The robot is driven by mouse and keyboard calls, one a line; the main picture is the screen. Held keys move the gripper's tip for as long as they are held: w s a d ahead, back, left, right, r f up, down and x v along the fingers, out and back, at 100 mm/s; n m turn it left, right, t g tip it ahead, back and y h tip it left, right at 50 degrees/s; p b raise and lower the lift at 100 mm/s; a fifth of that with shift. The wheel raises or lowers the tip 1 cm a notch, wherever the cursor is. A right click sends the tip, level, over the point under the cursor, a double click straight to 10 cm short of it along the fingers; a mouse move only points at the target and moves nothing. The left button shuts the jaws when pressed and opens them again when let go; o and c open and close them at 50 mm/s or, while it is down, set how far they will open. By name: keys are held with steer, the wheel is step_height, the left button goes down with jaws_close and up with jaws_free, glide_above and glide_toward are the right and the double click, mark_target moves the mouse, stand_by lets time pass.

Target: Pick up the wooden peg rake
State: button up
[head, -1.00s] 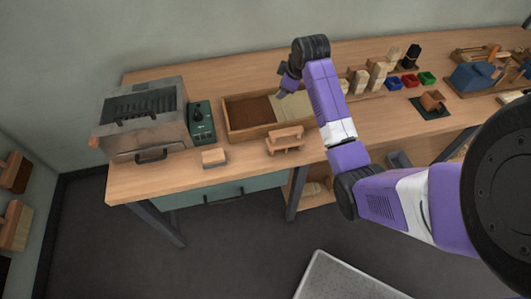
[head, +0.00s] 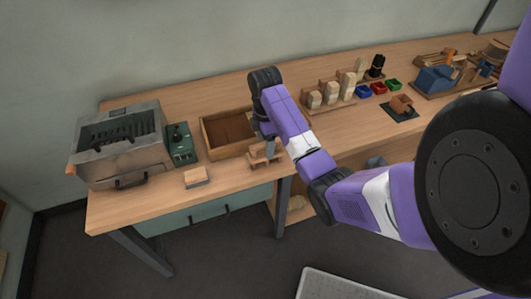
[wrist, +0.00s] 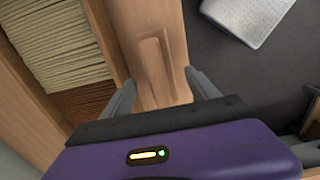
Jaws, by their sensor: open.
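The wooden peg rake (head: 258,158) is a small light-wood piece near the front edge of the workbench, partly hidden by my gripper in the head view. In the wrist view, a wooden bar with a raised strip (wrist: 153,62), which looks like the rake's top, lies ahead between my fingers. My gripper (head: 268,143) is over the rake, pointing down. In the wrist view my gripper (wrist: 160,80) is open, with one finger on each side of the bar. I cannot tell whether the fingers touch it.
A wooden tray (head: 206,138) with brown and pale bristle compartments lies just behind the rake. To the left are a small wooden block (head: 197,178), a green control box (head: 181,145) and a metal machine (head: 118,148). Wooden blocks (head: 331,94) and coloured bins (head: 379,88) stand to the right.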

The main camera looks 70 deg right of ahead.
steer(key=shift+s+f, duration=0.1)
steer(key=shift+f, duration=1.45)
steer(key=shift+c, duration=0.2)
steer(key=shift+d, duration=0.1)
steer(key=c, duration=1.4)
jaws_close()
steer(key=shift+r, duration=0.15)
